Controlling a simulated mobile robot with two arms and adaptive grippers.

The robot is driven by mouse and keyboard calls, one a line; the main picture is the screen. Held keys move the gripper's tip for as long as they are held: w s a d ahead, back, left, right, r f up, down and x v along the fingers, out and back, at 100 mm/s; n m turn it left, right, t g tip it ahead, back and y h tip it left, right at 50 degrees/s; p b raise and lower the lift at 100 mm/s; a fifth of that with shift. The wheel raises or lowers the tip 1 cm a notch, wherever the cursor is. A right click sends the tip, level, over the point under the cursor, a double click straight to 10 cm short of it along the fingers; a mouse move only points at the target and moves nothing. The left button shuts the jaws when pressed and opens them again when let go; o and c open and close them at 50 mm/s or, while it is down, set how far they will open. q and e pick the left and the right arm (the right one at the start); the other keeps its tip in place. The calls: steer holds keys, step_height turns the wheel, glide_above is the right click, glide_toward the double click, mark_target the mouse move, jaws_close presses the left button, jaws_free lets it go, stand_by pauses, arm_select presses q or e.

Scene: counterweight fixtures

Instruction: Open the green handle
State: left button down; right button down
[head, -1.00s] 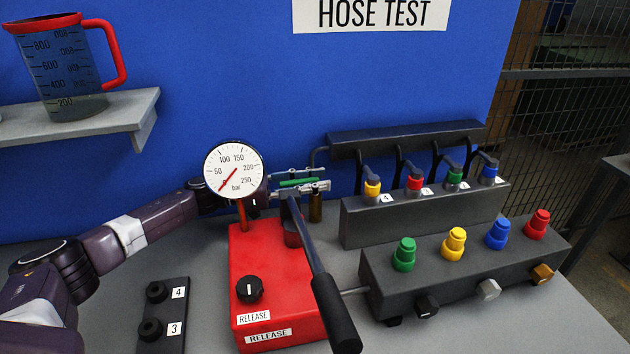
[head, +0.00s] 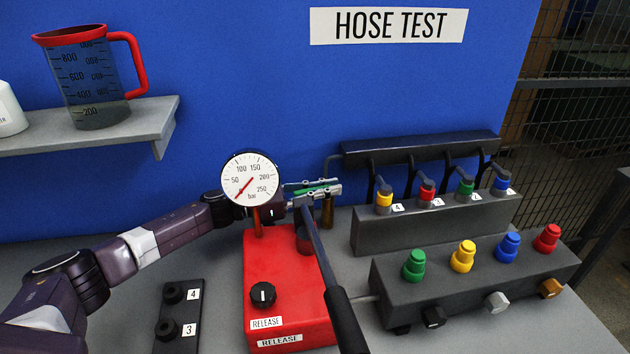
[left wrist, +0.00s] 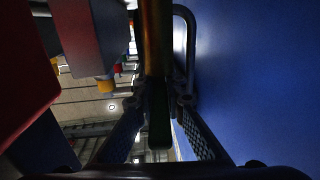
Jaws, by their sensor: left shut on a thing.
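The green handle (head: 308,190) is a small lever at the back, just right of the round gauge, above a brass valve body (head: 327,211). My left gripper (head: 318,189) reaches behind the gauge and is shut on the green handle, with a finger on each side. In the left wrist view the dark green handle (left wrist: 159,118) runs between the two fingers. The gauge and the pump lever hide part of the gripper's wrist. My right gripper is not in view.
A red pump (head: 285,290) with a gauge (head: 250,178) and long black lever (head: 337,285) stands in front of the handle. Black blocks with coloured couplings (head: 475,285) stand to the right. A jug (head: 90,75) sits on a shelf at upper left.

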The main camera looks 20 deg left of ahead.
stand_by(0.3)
arm_select(q)
steer(key=c, duration=2)
jaws_free()
steer(key=shift+o, duration=0.2)
steer(key=shift+r, duration=5)
